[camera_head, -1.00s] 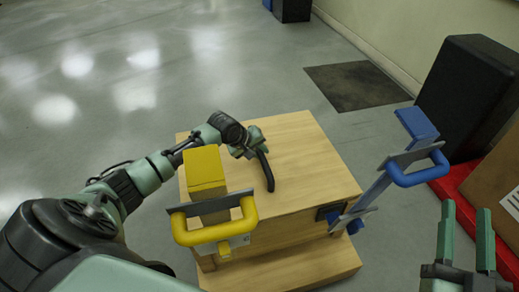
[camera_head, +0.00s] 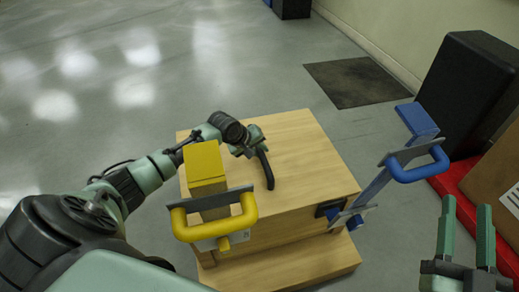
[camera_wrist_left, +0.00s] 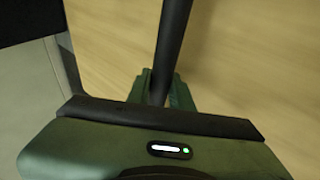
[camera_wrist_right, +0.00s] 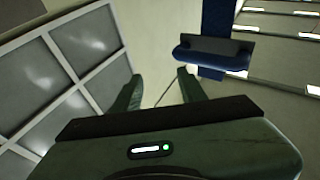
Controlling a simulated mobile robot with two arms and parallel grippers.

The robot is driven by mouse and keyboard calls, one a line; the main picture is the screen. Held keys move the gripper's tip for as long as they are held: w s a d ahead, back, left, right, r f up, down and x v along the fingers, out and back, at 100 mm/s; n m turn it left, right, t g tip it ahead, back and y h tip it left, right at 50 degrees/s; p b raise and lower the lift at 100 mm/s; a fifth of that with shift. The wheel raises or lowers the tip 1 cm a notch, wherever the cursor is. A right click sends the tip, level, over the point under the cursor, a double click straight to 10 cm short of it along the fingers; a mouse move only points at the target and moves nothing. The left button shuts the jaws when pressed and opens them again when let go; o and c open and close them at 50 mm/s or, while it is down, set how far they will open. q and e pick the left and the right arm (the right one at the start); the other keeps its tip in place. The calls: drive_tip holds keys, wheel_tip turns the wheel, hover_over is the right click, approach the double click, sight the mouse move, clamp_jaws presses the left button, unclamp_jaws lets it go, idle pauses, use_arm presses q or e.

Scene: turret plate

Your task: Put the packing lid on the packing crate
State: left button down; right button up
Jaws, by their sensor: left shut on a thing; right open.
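The packing lid (camera_head: 310,165) is a pale wooden board with a curved black handle (camera_head: 267,172). It lies on top of the wooden packing crate (camera_head: 270,238); whether a thin gap remains between them I cannot tell. My left gripper (camera_head: 256,150) reaches in from the left and is shut on the handle. The left wrist view shows the dark handle bar (camera_wrist_left: 172,45) between the fingers over blurred wood. My right gripper (camera_head: 466,203) is open and empty, to the right of the crate and apart from it. My left arm hides part of the crate's left side.
A yellow-handled clamp (camera_head: 207,165) stands at the crate's front left, and a blue-handled clamp (camera_head: 415,172) at its right end. A black box (camera_head: 470,90), red pallet (camera_head: 460,180) and cardboard box (camera_head: 500,185) are at the right. Grey floor at the left is clear.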

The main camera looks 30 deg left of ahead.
use_arm(q)
drive_tip(key=shift+w+r, duration=0.2)
drive_tip(key=shift+r, duration=0.05)
drive_tip(key=c, duration=1.2)
unclamp_jaws()
drive_tip(key=shift+c, duration=0.2)
drive_tip(key=shift+o, duration=0.4)
drive_tip(key=shift+s, duration=0.1)
drive_tip(key=shift+f, duration=0.1)
drive_tip(key=shift+s+f, duration=0.25)
drive_tip(key=shift+f, duration=0.05)
drive_tip(key=shift+r, duration=0.15)
drive_tip(key=p+v, duration=0.2)
drive_tip(key=v, duration=0.2)
drive_tip(key=shift+r, duration=0.3)
drive_tip(key=p+v, duration=0.1)
drive_tip(key=v, duration=0.2)
drive_tip(key=shift+r, duration=0.2)
use_arm(e)
drive_tip(key=s+d+f+g+h, duration=0.1)
drive_tip(key=f+g, duration=0.3)
drive_tip(key=f, duration=0.4)
drive_tip(key=s+d+f+g+h, duration=0.2)
drive_tip(key=f+g, duration=0.3)
drive_tip(key=f, duration=0.2)
drive_tip(key=shift+s+f+g, duration=0.3)
drive_tip(key=shift+s+f, duration=0.05)
